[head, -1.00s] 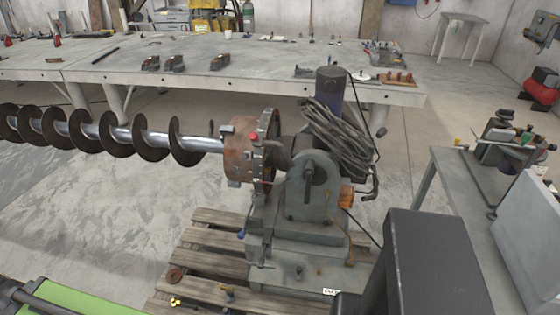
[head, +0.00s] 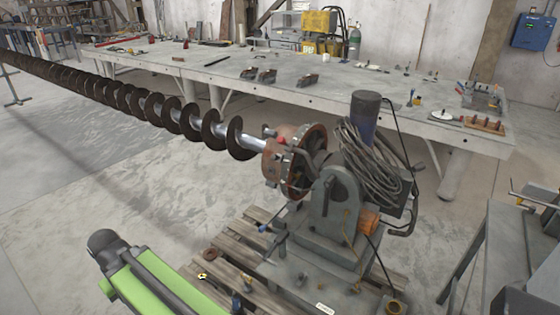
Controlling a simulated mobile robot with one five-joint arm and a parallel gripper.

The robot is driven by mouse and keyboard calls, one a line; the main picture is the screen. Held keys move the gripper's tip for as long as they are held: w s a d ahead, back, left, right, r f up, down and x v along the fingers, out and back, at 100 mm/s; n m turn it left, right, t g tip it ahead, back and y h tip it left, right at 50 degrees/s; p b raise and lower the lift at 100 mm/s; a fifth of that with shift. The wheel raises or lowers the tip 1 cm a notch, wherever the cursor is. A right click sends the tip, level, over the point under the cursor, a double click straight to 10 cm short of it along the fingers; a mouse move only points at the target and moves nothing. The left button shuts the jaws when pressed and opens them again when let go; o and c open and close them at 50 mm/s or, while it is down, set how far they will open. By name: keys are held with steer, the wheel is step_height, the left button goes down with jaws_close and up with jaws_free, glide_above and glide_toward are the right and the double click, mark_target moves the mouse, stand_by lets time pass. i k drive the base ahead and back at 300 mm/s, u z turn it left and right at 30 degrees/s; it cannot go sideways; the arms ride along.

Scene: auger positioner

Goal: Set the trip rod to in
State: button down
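The auger positioner (head: 335,205) stands on a wooden pallet, right of centre in the head view. Its round rust-brown chuck (head: 290,160) holds the end of the long auger (head: 190,122), which runs off to the left. A small blue-tipped part (head: 263,228) shows low on the positioner's left side, below the chuck. I cannot tell which part is the trip rod, or its setting. A cable coil (head: 370,170) hangs at the motor and hides part of the body. My gripper is not in view.
A long grey workbench (head: 330,92) stands behind. A green and black part (head: 155,280) fills the lower left; I cannot tell whether it is mine. The pallet (head: 235,250) sticks out leftward. A grey bench stands at right. The left floor is largely clear.

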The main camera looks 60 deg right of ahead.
mark_target(261, 229)
steer(key=u, duration=0.55)
steer(key=i, duration=1.85)
steer(key=z, duration=0.95)
steer(key=k, duration=0.15)
steer(key=z, duration=2.65)
steer(key=k, duration=0.5)
steer(key=u, duration=0.2)
steer(key=i, duration=0.5)
steer(key=z, duration=0.1)
